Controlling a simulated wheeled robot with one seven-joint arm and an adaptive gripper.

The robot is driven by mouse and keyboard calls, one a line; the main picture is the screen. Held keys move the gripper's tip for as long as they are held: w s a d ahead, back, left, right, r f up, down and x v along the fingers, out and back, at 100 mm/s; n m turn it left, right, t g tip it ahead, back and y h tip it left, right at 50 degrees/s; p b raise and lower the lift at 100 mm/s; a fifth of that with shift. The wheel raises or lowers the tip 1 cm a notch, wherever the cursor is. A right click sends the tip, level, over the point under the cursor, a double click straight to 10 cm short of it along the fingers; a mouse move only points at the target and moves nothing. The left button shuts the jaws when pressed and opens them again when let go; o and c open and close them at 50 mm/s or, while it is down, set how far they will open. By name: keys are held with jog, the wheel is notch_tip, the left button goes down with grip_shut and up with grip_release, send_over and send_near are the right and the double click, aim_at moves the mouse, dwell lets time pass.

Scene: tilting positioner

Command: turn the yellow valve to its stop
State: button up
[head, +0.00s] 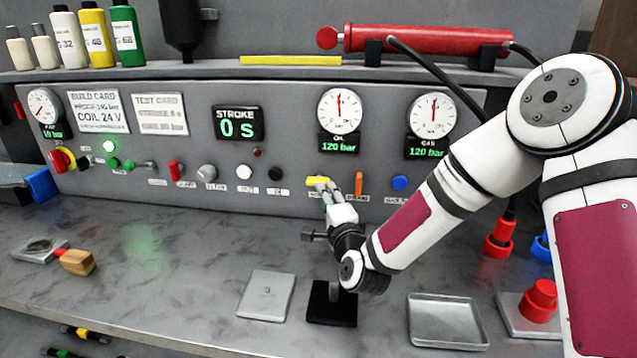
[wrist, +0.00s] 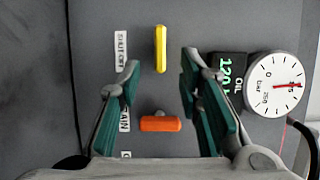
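The yellow valve (head: 317,181) is a short bar handle on the grey panel, below and left of the oil gauge. It lies roughly level in the head view. In the wrist view the yellow valve (wrist: 160,48) stands upright beside the SHUT OFF label, ahead of the fingers and about midway between their lines. My gripper (head: 327,193) is at the panel close to the valve. In the wrist view my gripper (wrist: 158,78) is open, with a wide gap and nothing held. Whether a finger touches the valve cannot be told.
An orange handle (head: 359,184) is just right of the valve; it also shows in the wrist view (wrist: 160,124), between the fingers. A blue button (head: 400,182) is farther right. The oil gauge (head: 340,111) is above. A metal tray (head: 447,322) and black block (head: 332,304) lie on the bench.

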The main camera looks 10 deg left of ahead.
aim_at(318, 179)
jog(key=x, duration=0.8)
jog(key=shift+w+a, duration=0.15)
jog(key=shift+w, duration=0.15)
jog(key=shift+c, duration=0.6)
grip_shut()
